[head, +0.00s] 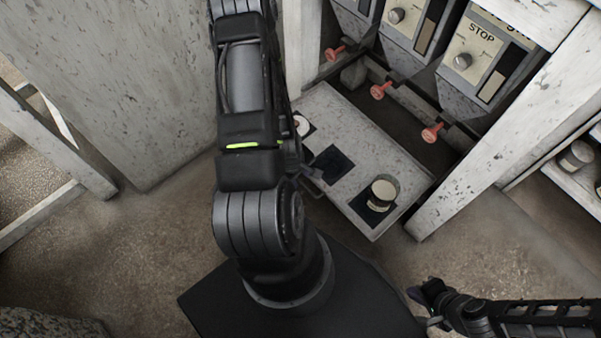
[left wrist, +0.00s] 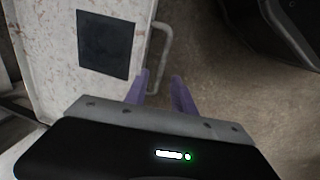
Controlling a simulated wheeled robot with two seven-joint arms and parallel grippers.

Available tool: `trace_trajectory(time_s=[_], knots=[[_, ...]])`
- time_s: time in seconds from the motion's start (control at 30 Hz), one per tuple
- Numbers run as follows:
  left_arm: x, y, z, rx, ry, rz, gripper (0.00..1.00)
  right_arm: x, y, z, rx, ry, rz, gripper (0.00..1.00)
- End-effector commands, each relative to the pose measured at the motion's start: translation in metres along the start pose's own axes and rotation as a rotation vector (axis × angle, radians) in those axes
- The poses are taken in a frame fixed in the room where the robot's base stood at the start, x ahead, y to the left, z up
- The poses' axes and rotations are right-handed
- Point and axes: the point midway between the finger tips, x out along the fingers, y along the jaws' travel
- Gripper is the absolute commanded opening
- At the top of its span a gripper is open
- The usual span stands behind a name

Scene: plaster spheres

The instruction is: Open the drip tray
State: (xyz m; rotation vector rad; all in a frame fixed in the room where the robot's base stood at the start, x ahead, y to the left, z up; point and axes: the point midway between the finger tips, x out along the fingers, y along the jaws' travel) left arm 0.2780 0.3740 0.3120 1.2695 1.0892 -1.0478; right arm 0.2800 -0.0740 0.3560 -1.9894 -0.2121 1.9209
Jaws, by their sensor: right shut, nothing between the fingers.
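The drip tray (head: 345,130) is a pale, speckled, flat drawer below the dispensers, with its front part sticking out over the floor. It has dark square pads, and a cup (head: 382,191) stands on one near the right corner. In the left wrist view the tray (left wrist: 50,50) shows one dark pad and a thin bar handle (left wrist: 165,42) on its edge. My left gripper (left wrist: 160,76) is open, with its purple fingers on either side of the handle's near end in the picture; contact cannot be told. My right gripper (head: 422,297) is shut and empty at the lower right, away from the tray.
Dispensers with knobs and a STOP label (head: 482,33) stand above the tray, with red-orange taps (head: 432,133) below them. A white post (head: 500,130) rises right of the tray. A shelf with cans (head: 576,156) is at far right.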

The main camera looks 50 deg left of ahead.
Motion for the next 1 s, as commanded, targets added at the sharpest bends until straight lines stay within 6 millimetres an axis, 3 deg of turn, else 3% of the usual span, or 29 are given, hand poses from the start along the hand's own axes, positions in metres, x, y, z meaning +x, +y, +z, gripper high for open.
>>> trace_trajectory(time_s=[0.1,0.3,1.0], knots=[[-0.025,0.001,-0.001,-0.001,0.001,0.001,0.31,-0.009,-0.004,0.000,-0.001,-0.001,0.000,0.00],[-0.047,0.000,0.000,-0.001,0.001,0.000,0.31,-0.015,-0.006,0.000,-0.002,0.000,0.000,0.00],[-0.049,0.000,0.000,0.008,0.000,-0.001,0.31,-0.015,-0.006,0.000,-0.002,0.000,0.000,0.00]])
